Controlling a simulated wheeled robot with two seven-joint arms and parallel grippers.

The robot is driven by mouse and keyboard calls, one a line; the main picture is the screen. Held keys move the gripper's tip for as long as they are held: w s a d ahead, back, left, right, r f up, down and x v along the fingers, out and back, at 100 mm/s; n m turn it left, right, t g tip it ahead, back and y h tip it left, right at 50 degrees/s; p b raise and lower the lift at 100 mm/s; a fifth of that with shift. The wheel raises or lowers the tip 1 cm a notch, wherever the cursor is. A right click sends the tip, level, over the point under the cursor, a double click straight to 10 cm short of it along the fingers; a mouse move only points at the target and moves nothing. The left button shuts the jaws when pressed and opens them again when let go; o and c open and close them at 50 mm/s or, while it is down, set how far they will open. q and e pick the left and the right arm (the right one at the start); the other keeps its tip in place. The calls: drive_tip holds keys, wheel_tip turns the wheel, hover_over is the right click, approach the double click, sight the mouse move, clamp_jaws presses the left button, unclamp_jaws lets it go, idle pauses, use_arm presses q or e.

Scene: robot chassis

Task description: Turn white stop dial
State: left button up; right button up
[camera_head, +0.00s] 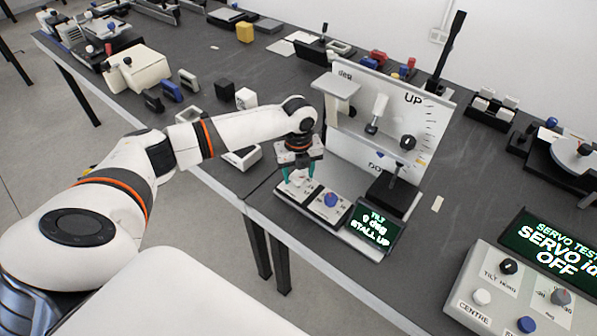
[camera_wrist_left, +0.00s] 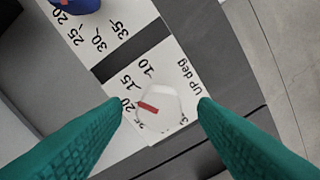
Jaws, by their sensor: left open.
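The white stop dial (camera_wrist_left: 160,107) is a round white knob with a red mark, on a white scale plate labelled "UP deg" in the left wrist view. Its red mark points left, towards the 20 area; part of the scale is hidden. My left gripper (camera_head: 297,173) points down over the dial's end of the control box (camera_head: 315,197) beside the tilt rig. In the left wrist view its teal fingers (camera_wrist_left: 160,104) are open, one on each side of the dial, with visible gaps. I cannot tell their exact height. My right gripper is not in view.
A blue dial (camera_head: 330,199) sits beside the white one on the same box. A green display (camera_head: 371,226) reads "TILT 9 deg STALL UP". The upright white board (camera_head: 380,120) stands close behind. A servo control panel (camera_head: 520,295) is at the lower right.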

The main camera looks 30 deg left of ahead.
use_arm(q)
drive_tip(key=shift+f, duration=0.35)
